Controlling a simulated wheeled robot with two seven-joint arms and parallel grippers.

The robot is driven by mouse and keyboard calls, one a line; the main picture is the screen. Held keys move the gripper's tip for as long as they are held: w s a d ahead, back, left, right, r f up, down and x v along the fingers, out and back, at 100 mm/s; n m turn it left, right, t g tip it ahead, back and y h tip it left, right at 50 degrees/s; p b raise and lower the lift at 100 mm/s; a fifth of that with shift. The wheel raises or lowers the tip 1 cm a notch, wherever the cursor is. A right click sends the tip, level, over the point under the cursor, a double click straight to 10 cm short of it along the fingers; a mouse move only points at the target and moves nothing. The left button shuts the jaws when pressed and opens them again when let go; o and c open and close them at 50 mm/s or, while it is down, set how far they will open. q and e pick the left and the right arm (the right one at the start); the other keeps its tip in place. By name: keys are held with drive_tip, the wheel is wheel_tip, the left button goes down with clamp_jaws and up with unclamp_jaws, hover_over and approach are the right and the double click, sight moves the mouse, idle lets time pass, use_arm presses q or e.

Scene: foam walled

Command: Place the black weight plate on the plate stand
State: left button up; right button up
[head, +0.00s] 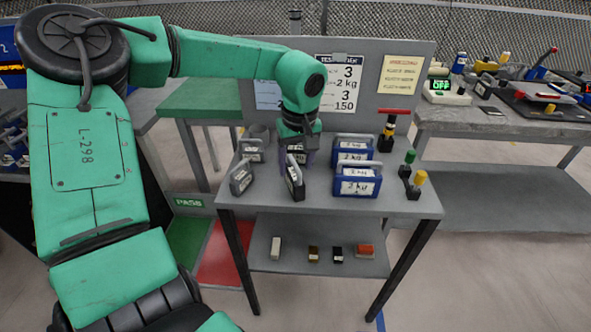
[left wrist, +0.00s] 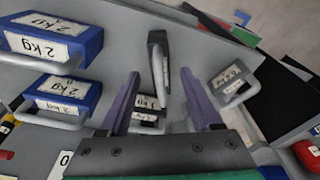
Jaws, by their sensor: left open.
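A dark, slab-shaped weight (head: 295,180) with a handle and white label stands on the grey table near its front edge. It also shows in the left wrist view (left wrist: 155,50). I see no clear round plate, and I cannot tell which object is the plate stand. My left gripper (head: 297,157) is over the table, behind the dark weight in the head view. Its purple fingers are apart in the left wrist view (left wrist: 160,76), with nothing held. A grey weight (left wrist: 148,113) shows between them, partly hidden. My right gripper is not in view.
Grey weights (head: 241,177) (head: 252,150) stand left on the table (head: 330,203). Blue weights (head: 357,182) (head: 352,148) stand right. A lower shelf (head: 275,230) holds small blocks.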

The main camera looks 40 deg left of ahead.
use_arm(q)
wheel_tip(320, 180, up, 10)
drive_tip(key=d, duration=0.1)
drive_tip(key=shift+s+d+f, duration=0.15)
drive_tip(key=shift+s+f, duration=0.1)
drive_tip(key=shift+s, duration=0.15)
